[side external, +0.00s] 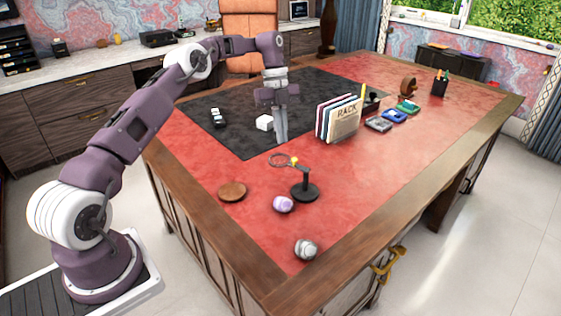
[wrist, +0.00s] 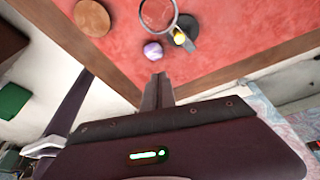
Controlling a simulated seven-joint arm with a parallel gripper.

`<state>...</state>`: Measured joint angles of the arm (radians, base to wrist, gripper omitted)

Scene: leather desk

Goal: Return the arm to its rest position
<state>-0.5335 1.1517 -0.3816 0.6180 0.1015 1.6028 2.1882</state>
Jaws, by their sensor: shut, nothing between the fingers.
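My purple arm reaches from its base at the left over the desk. In the wrist view my gripper (wrist: 158,78) also shows as two closed fingers. The fingertips appear clear of the desk (side external: 395,165), though their exact height is hard to tell.
A rack of upright folders (side external: 338,119) stands close right of my gripper. Nearer the camera are a ring on a black stand (side external: 305,190), a round brown disc (side external: 232,191), a purple ball (side external: 283,204) and a grey-white round object (side external: 306,249). The front right desktop is clear.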

